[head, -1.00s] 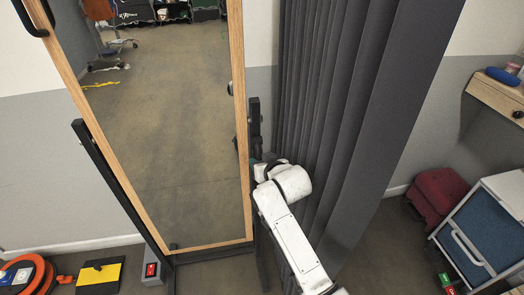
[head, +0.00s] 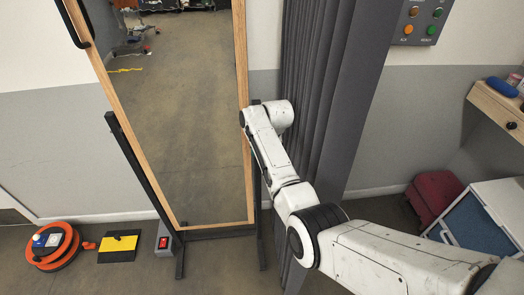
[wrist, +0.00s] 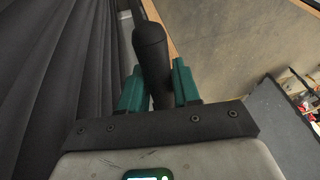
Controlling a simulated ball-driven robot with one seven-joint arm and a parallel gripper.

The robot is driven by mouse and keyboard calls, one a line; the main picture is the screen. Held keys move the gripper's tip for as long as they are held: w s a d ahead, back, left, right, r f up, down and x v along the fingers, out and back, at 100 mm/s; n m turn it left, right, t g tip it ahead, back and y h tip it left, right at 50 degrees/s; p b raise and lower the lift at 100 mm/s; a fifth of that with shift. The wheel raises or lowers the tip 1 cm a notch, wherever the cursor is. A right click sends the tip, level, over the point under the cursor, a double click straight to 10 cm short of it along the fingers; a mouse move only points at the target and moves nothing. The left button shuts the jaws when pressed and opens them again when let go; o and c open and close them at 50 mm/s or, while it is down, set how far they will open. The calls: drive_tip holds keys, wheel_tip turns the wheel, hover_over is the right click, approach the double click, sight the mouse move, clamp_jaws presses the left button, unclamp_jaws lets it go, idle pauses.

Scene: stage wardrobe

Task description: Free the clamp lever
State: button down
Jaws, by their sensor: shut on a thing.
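In the wrist view a black rounded lever handle (wrist: 150,52) stands between the two green fingers of my gripper (wrist: 157,85). The fingers are shut on it, one on each side. The handle sits beside the wooden frame of a tall tilting mirror (head: 242,75). In the head view my arm reaches to the right edge of the mirror, where my own wrist hides the gripper and the lever. The mirror hangs tilted in a black stand (head: 135,170).
A dark grey curtain (head: 325,100) hangs close to the right of my arm. On the floor at left are an orange cable reel (head: 68,252), a yellow and black mat (head: 118,246) and a grey pedal with a red switch (head: 165,242).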

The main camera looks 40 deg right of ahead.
drive_tip(key=shift+r+g, duration=0.3)
drive_tip(key=shift+y, duration=0.3)
drive_tip(key=c, duration=0.9)
unclamp_jaws()
drive_tip(key=v, duration=1)
drive_tip(key=shift+r, duration=0.4)
drive_tip(key=shift+f, duration=0.1)
